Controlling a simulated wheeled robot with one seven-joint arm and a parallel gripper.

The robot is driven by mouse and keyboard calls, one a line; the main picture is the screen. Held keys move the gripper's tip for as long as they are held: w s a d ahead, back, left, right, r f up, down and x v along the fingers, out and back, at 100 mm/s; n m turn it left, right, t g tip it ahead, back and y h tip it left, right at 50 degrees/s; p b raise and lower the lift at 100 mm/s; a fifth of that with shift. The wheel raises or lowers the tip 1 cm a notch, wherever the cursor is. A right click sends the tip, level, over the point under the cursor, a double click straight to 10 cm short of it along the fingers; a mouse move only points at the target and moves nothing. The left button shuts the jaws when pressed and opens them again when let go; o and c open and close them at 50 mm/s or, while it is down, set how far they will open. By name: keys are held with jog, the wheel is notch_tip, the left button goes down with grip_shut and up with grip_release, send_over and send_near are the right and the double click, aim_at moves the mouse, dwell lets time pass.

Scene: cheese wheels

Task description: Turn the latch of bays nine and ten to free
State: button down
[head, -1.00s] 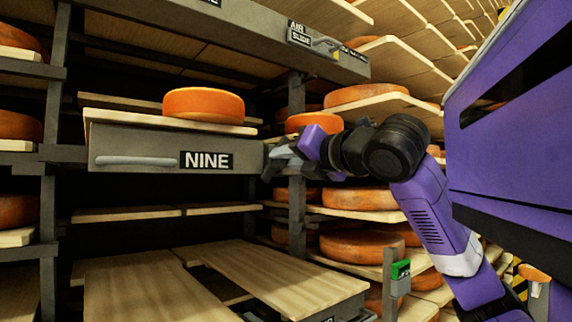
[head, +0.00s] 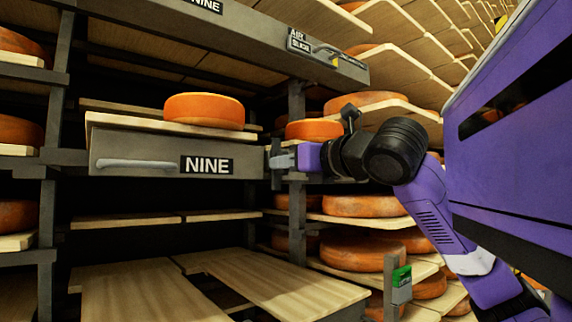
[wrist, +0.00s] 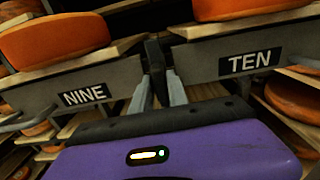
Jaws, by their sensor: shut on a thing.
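The bay nine drawer (head: 125,150) has a grey front, a long handle and a NINE label, and it also shows at left in the wrist view (wrist: 118,78). The bay ten drawer (wrist: 205,62) shows at right in the wrist view, with a TEN label. The latch (wrist: 154,56) is a dark upright piece in the gap between the two fronts. My gripper (head: 280,160) is at the right end of the bay nine front. In the wrist view its grey fingers (wrist: 158,90) are shut on the latch, which hides part of their contact.
An orange cheese wheel (head: 204,110) sits on the bay nine board. An upper beam (head: 250,40) with labels and a handle runs above. Low wooden boards (head: 270,285) lie below, and a post with a green tag (head: 401,276) stands at lower right.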

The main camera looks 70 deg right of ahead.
jog(key=shift+f, duration=0.15)
jog(key=c, duration=1.4)
grip_release()
jog(key=shift+o, duration=0.2)
